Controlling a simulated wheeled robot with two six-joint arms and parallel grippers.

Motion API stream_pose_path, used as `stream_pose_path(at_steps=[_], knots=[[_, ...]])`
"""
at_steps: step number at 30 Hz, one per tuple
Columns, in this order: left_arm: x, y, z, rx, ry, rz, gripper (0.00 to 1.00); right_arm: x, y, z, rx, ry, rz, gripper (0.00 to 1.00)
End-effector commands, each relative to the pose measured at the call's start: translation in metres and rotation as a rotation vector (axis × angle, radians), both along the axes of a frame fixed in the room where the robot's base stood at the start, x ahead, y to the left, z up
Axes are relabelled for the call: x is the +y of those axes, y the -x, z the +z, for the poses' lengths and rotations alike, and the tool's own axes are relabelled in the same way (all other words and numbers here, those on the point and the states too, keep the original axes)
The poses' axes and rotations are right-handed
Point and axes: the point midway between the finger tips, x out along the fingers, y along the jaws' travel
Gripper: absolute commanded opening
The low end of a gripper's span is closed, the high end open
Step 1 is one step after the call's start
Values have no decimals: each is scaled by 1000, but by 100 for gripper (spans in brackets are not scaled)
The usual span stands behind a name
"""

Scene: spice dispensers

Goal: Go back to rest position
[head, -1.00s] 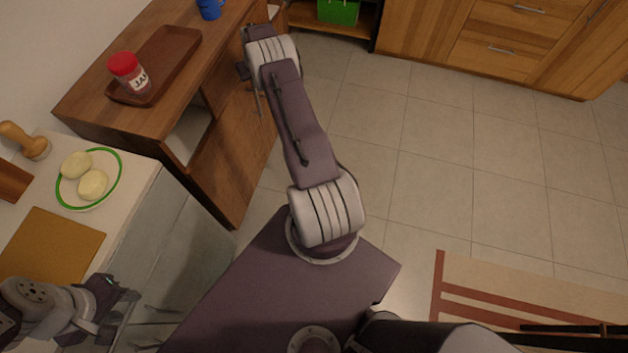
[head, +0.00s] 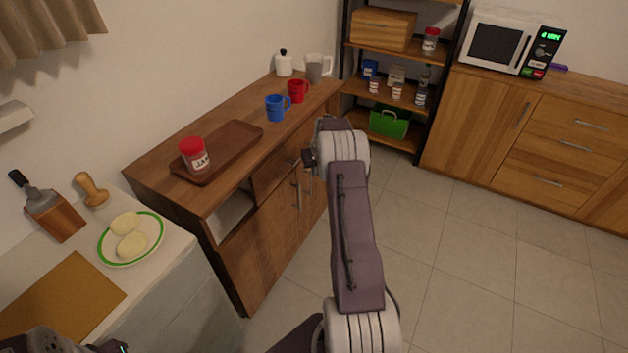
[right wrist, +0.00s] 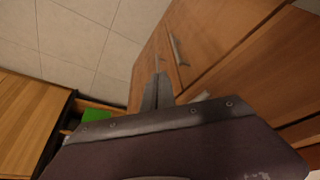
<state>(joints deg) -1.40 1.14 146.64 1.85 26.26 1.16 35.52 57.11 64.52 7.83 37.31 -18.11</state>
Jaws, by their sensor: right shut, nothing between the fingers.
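My right arm reaches up the middle of the head view. Its gripper (head: 308,160) is mostly hidden by the wrist, in front of the wooden cabinet's doors. In the right wrist view the right gripper's fingers (right wrist: 158,91) are together, with nothing between them, in front of the cabinet front (right wrist: 215,40). Of my left arm only a part shows at the bottom left corner, by the cutting board (head: 65,298). A sliver of the left gripper (head: 110,348) shows at the bottom edge, and its fingers are cut off.
The cabinet top (head: 240,165) holds a brown tray (head: 235,142) with a red-lidded jar (head: 195,156), a blue mug (head: 277,108) and a red mug (head: 297,91). A plate (head: 106,258) lies on the left counter. A shelf (head: 355,90) stands behind. The tiled floor (head: 470,220) at right is clear.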

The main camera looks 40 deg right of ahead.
Motion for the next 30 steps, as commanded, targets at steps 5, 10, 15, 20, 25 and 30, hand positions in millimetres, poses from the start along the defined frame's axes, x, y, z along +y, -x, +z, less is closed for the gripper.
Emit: stream_pose_path(at_steps=[5,10,15,20,25,30], knots=[[0,0,2,0,0,0,36,-3,6,15,0,0,-2,0],[0,0,2,0,0,0,36,-3,7,16,1,-1,-1,0],[0,0,2,0,0,0,36,-3,6,16,1,-1,-1,0],[0,0,16,0,0,0,36,24,-19,52,-31,21,62,0],[0,0,51,0,0,0,36,129,-48,162,-90,55,250,0],[0,0,86,0,0,0,36,262,18,220,-32,25,442,0]])
